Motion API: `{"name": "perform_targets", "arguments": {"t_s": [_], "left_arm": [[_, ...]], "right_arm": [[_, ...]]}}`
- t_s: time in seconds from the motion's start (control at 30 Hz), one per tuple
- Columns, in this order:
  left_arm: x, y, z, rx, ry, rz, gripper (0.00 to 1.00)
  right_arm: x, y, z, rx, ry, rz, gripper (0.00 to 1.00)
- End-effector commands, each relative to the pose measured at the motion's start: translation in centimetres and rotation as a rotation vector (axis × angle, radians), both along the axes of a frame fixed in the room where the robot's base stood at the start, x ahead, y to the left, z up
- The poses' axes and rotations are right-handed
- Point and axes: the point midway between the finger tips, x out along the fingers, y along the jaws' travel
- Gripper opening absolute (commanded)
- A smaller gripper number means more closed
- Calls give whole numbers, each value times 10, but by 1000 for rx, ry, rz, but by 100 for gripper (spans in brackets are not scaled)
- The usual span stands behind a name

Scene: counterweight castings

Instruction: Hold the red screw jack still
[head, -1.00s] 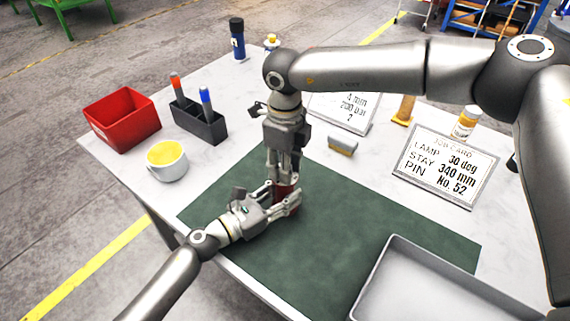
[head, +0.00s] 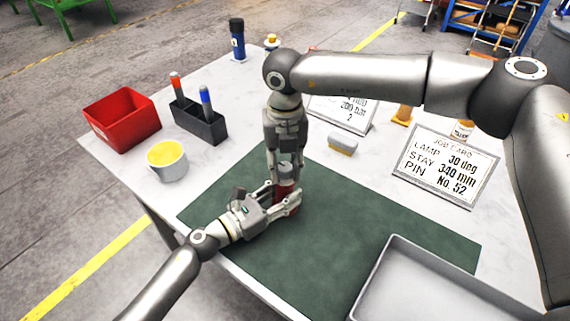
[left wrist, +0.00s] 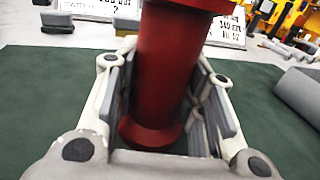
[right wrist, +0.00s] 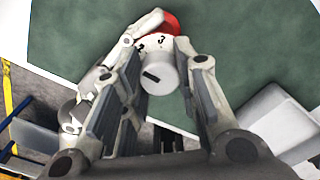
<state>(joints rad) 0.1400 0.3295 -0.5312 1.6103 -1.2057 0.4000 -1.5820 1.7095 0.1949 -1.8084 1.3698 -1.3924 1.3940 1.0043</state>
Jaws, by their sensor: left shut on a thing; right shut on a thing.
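The red screw jack (head: 287,190) stands upright on the green mat (head: 360,220), partly hidden by my grippers. My left gripper (head: 284,198) comes in low from the left and is shut around its red body; the left wrist view shows the red cylinder (left wrist: 162,70) between the fingers, with a flared lower end. My right gripper (head: 286,172) points down from above and is shut on the grey top of the jack. The right wrist view shows this grey top (right wrist: 160,75) with a black mark, a pale numbered ring and a red edge beyond.
A grey tray (head: 385,262) stands at the front right. A red bin (head: 122,118), a mug (head: 168,172) and a dark holder (head: 200,125) stand left.

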Motion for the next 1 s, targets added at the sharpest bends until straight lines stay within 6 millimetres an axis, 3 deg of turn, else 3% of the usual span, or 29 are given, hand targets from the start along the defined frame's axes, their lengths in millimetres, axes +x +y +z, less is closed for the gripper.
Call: {"name": "perform_targets", "arguments": {"t_s": [1.0], "left_arm": [[-1,0,0,0,0,-1,0]], "right_arm": [[2,-2,-1,-2,-3,-968,4]]}}
